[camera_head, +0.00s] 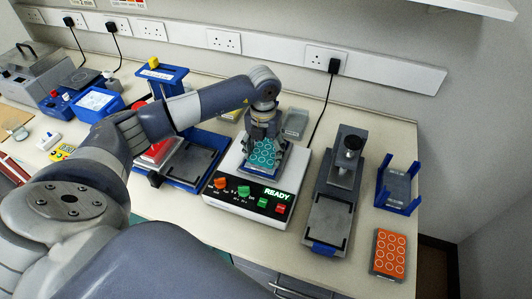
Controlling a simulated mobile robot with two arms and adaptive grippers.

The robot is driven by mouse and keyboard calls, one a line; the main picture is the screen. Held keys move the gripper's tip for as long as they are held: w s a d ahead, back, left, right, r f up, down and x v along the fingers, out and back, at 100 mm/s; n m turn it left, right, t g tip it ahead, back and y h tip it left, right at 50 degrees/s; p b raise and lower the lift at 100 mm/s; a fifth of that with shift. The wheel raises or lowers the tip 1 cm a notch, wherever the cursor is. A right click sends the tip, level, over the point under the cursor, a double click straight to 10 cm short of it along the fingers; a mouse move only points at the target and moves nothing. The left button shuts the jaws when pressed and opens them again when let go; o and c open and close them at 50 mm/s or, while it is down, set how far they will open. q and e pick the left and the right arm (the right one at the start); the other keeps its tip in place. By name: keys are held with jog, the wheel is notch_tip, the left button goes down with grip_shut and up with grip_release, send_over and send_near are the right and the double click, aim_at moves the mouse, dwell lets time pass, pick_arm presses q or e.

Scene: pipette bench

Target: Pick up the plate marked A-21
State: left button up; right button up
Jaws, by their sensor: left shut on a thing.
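A teal plate (263,157) with rows of round wells is at the top of a white device (225,188) whose green display reads READY. My left gripper (264,137) comes down from above and is shut on the plate's far side. I cannot tell whether the plate rests on the device or is just clear of it. An orange plate (389,253) with round wells lies on the bench at the front right. No marking A-21 is legible on either plate. My right gripper is not in view.
A grey press-like device (330,222) stands right of the white device. A blue-cornered holder (397,192) stands farther right. A grey block (295,123) sits behind the white device. A black-topped blue station (190,165) is on its left. The bench's right edge is close to the orange plate.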

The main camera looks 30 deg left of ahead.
pick_arm(q)
jog(key=shift+s+f, duration=0.15)
jog(key=shift+f, duration=0.05)
jog(key=shift+r+b, duration=0.45)
jog(key=shift+b, duration=0.15)
notch_tip(320, 180, up, 2)
jog(key=shift+s+d+r+b, duration=0.1)
jog(key=shift+r+b, duration=0.1)
jog(key=shift+b, duration=0.45)
jog(key=s+d+b, duration=0.1)
jog(key=s+d, duration=0.1)
jog(key=s, duration=0.2)
jog(key=s+d+r+b, duration=0.1)
jog(key=s+d+b, duration=0.1)
jog(key=s, duration=0.2)
jog(key=s+d+b, duration=0.2)
jog(key=s+d, duration=0.1)
jog(key=s, duration=0.1)
jog(key=shift+s+r, duration=0.1)
jog(key=shift+r, duration=0.1)
jog(key=shift+s+d+r, duration=0.1)
jog(key=shift+s+d, duration=0.1)
jog(key=shift+s, duration=0.35)
jog(key=shift+s+d, duration=0.1)
jog(key=shift+r, duration=0.2)
notch_tip(320, 180, up, 3)
jog(key=shift+f+p, duration=0.15)
jog(key=shift+p, duration=0.6)
